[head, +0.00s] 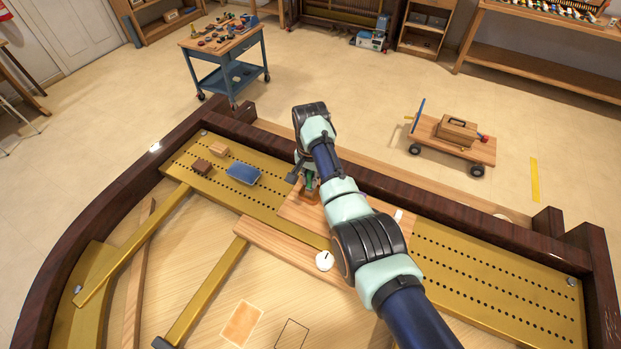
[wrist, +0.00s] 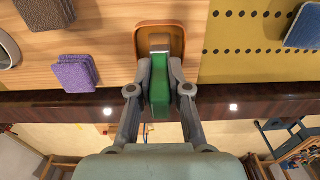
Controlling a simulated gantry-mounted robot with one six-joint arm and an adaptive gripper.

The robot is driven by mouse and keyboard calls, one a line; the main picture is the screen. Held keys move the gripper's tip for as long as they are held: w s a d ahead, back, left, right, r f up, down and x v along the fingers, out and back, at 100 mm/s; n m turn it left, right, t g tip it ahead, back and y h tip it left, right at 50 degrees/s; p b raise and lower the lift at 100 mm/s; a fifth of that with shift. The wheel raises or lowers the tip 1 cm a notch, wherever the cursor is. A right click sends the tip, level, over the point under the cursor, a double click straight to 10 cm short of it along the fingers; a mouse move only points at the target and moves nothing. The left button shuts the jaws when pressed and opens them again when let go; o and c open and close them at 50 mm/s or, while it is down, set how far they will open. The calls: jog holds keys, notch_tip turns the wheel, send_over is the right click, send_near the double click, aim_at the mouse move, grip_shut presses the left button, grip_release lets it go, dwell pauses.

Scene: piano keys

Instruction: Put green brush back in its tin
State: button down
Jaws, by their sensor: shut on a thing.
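The green brush (wrist: 160,88) is between the two fingers of my gripper (wrist: 160,92) in the wrist view. Its green part is gripped and its pale grey end points into or over the orange-brown tin (wrist: 178,30). I cannot tell whether the brush touches the tin's bottom. In the head view my gripper (head: 306,180) is over the wooden board, with a bit of the green brush (head: 309,183) showing. The tin (head: 308,197) is mostly hidden there by my arm.
A blue block (head: 243,174), a brown block (head: 202,166) and a tan block (head: 219,149) lie on the perforated brass plate, left of my gripper. A purple sponge-like block (wrist: 75,73) is near the tin. A dark wooden rim (head: 420,205) runs behind.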

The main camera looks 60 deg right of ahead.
jog(key=c, duration=1.1)
grip_release()
jog(key=shift+f, duration=0.1)
notch_tip(320, 180, up, 12)
jog(key=shift+r+p, duration=0.15)
jog(key=shift+p, duration=0.75)
